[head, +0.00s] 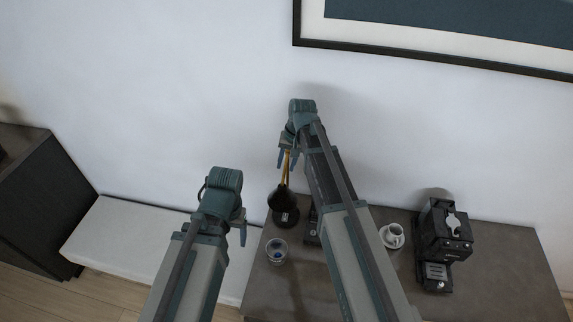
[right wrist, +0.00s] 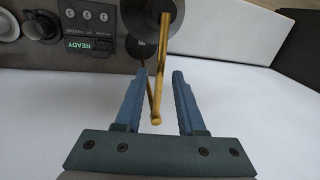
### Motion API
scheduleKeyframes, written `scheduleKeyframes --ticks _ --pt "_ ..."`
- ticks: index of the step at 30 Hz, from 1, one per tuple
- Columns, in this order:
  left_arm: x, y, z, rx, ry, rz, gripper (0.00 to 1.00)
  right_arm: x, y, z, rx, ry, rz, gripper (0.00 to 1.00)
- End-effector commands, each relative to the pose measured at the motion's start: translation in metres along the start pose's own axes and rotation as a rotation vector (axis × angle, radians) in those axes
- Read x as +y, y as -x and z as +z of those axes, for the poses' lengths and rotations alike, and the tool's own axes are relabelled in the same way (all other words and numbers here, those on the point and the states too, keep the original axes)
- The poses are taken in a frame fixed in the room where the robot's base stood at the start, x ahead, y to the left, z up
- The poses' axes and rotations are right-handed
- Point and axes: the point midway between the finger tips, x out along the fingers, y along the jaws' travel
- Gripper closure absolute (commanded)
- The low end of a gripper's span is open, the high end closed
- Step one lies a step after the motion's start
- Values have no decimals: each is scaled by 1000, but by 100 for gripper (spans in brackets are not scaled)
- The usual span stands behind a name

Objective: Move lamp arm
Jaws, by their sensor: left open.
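The lamp stands on the dark counter in the head view, with a thin gold arm (head: 285,168) above a black lower part (head: 282,199). In the right wrist view the gold arm (right wrist: 161,65) is a bent rod. My right gripper (right wrist: 159,74) is open, with one blue finger on each side of the rod; I see gaps and no clear grip. In the head view the right gripper (head: 288,157) is at the upper part of the lamp and partly hides it. My left gripper (head: 243,234) is open and empty, left of the lamp and apart from it.
On the counter (head: 504,262) are a glass (head: 276,250), a white cup (head: 392,235) and a black coffee machine (head: 444,245). A small device with a READY screen (right wrist: 90,45) is near the lamp. A framed picture (head: 440,58) hangs on the wall above.

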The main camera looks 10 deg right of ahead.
Motion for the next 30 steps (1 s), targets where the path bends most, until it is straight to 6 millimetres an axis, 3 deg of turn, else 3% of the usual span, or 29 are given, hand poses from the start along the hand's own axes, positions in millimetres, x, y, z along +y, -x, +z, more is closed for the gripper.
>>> scheduleKeyframes --ticks 1,6,30 --pt "0 0 0 0 0 0 26 0 0 0 0 0 0 73" --pt "0 0 0 0 0 0 26 0 0 0 0 0 0 100" --pt "0 0 0 0 0 0 26 0 0 0 0 0 0 100"
